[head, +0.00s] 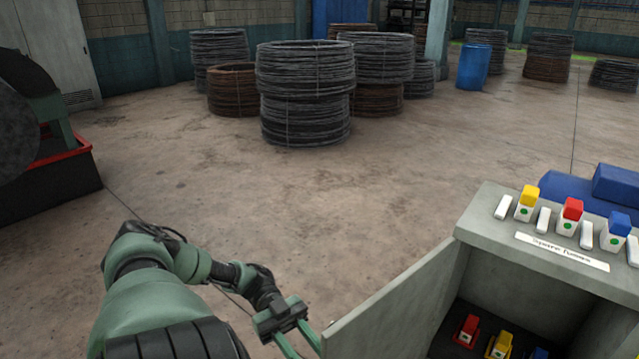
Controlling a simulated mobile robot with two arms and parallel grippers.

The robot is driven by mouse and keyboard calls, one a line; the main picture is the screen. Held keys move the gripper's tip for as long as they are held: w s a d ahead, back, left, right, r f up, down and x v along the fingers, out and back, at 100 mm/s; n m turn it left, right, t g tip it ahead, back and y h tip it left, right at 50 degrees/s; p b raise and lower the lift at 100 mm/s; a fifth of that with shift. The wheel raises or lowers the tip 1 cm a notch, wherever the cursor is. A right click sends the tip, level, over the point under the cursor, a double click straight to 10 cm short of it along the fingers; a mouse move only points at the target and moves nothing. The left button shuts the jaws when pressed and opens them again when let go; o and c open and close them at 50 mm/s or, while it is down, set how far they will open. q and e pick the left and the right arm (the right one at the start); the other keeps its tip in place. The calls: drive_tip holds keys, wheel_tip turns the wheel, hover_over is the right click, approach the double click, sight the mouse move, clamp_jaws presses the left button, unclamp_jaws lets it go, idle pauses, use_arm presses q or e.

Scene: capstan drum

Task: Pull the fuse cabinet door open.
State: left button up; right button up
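The fuse cabinet (465,240) is a grey box at the lower right. Its grey door (400,305) stands swung out on the left side, so the dark inside shows. Red, yellow and blue fuses (467,331) sit inside, partly cut off by the frame. My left gripper (304,345) is at the bottom edge of the picture, just left of the door's free edge. Its two green fingers are apart with floor showing between them; their tips are at or past the frame edge. No handle is clearly visible. My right gripper is not in view.
On the cabinet top are yellow, red and blue fuses (571,210), white pieces and a label (562,251). Wire coils (305,95) and a blue barrel (473,67) stand farther back. A red-edged machine (50,160) is at left. The floor between is clear.

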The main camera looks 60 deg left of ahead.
use_arm(q)
drive_tip(key=shift+a+b, duration=0.3)
drive_tip(key=shift+a, duration=1.2)
